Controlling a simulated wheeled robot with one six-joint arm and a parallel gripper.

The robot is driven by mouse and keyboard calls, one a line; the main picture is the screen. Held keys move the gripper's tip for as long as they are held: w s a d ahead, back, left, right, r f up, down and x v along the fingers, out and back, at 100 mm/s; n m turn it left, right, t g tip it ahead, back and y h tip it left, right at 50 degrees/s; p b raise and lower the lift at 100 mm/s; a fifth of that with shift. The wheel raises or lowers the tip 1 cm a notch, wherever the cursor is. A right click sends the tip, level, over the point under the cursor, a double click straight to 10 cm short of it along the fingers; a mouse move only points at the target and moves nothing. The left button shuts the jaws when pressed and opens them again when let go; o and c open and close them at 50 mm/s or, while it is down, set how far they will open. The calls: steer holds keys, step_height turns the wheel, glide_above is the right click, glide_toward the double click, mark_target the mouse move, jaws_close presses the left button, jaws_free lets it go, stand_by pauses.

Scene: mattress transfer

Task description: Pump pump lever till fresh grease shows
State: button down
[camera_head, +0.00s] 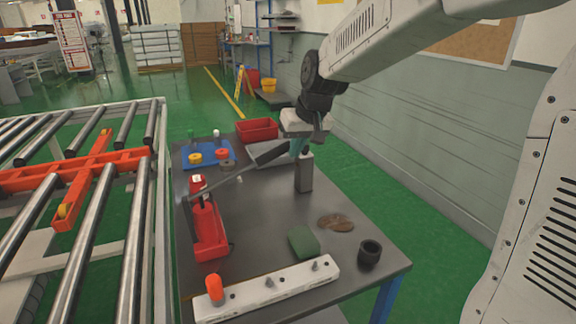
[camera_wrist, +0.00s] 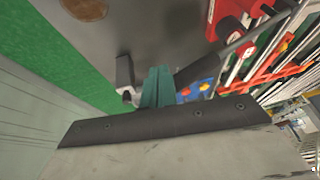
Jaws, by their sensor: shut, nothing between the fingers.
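The red grease pump (camera_head: 210,228) stands on the dark table. Its long dark pump lever (camera_head: 232,184) slants up to the right toward my gripper (camera_head: 299,145). The pump also shows at upper right in the wrist view (camera_wrist: 228,22). My gripper's teal fingers (camera_wrist: 158,86) are closed together with nothing between them, close to the lever's outer end; I cannot tell whether they touch it. A white rail (camera_head: 285,284) with several fittings lies at the table's front, an orange cap (camera_head: 214,287) on its left one. I cannot make out fresh grease at the fittings.
A grey upright block (camera_head: 304,174) stands just below my gripper. A green cloth (camera_head: 302,242), a brown patch (camera_head: 335,222) and a black cup (camera_head: 370,253) are at right. A blue tray (camera_head: 208,155) and red bin (camera_head: 257,129) sit behind. A roller conveyor (camera_head: 160,180) borders the table's left.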

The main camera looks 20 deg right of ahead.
steer(key=v, duration=0.3)
steer(key=shift+s+d+r, duration=0.1)
steer(key=shift+d+r, duration=0.2)
steer(key=s+d+f+g, duration=0.1)
steer(key=s, duration=1.5)
steer(key=s+d+f+g+h, duration=0.1)
steer(key=s+f+g, duration=0.1)
steer(key=s, duration=1.4)
steer(key=shift+s+m+h, duration=0.2)
steer(key=shift+m+h, duration=0.1)
